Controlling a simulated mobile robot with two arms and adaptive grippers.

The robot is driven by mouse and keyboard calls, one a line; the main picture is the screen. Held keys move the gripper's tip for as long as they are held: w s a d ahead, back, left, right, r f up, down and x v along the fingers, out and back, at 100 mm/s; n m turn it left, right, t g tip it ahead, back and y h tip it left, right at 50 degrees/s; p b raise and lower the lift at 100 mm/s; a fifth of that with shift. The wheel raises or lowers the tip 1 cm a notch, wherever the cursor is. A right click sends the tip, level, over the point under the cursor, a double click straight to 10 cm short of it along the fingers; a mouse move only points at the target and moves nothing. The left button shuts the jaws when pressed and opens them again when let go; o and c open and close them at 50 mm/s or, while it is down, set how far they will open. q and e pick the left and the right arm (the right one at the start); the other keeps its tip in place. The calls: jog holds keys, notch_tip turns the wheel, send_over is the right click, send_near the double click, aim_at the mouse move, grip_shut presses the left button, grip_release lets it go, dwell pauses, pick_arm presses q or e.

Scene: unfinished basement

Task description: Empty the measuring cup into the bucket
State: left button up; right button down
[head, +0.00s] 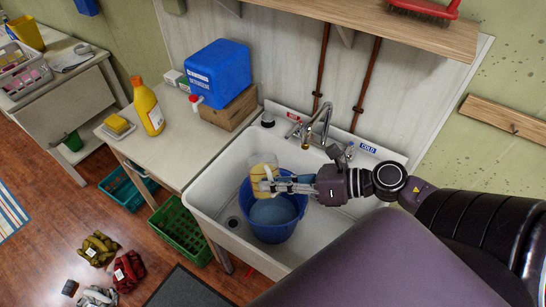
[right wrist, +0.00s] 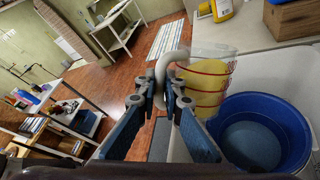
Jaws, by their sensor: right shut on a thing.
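The measuring cup (head: 262,168) is clear with red markings and yellow contents, and looks about upright. It also shows in the right wrist view (right wrist: 207,88), with its pale curved handle toward my gripper. My right gripper (head: 274,185) is shut on the cup's handle; its fingers also show in the right wrist view (right wrist: 161,98). The blue bucket (head: 284,233) stands in the sink with bluish liquid inside. The cup is at the bucket's far side in the head view. In the right wrist view the bucket (right wrist: 287,112) is right of the cup. My left gripper is out of view.
The white sink (head: 330,222) surrounds the bucket, with a metal faucet (head: 322,125) behind. A counter to the left holds a yellow bottle (head: 148,107), a sponge on a dish (head: 119,126) and a blue container (head: 218,72) on a wooden box. A shelf (head: 390,22) hangs above.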

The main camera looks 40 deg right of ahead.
aim_at(266, 165)
jog(key=shift+w+r+m+g+p, duration=0.2)
jog(key=shift+r+m+g+p, duration=0.2)
jog(key=shift+p, duration=0.35)
jog(key=shift+w+d+r+m+g, duration=0.15)
jog(key=shift+w+r+m+g, duration=0.05)
jog(key=shift+w+m+g, duration=0.25)
jog(key=shift+w+d+r+m+g, duration=0.2)
jog(key=shift+w+m+g, duration=0.25)
jog(key=shift+m+g, duration=0.15)
jog(key=shift+w+d+m+g, duration=0.25)
jog(key=shift+w+m+g, duration=0.4)
jog(key=shift+w+g, duration=0.25)
dwell(0.4)
jog(key=shift+w+d+b, duration=0.1)
jog(key=shift+w+b, duration=0.25)
jog(key=shift+b, duration=0.05)
jog(key=shift+w+r+m+g, duration=0.15)
jog(key=shift+r+m+g, duration=0.05)
jog(key=shift+m+g, duration=0.1)
jog(key=shift+w+d+b, duration=0.1)
jog(key=shift+b, duration=0.2)
jog(key=shift+w+r+b, duration=0.1)
jog(key=shift+w+b, duration=0.05)
jog(key=shift+b, duration=0.2)
jog(key=shift+w+d+r+g+y+b, duration=0.1)
jog(key=shift+w+g+y+b, duration=0.1)
jog(key=shift+g+y+b, duration=0.2)
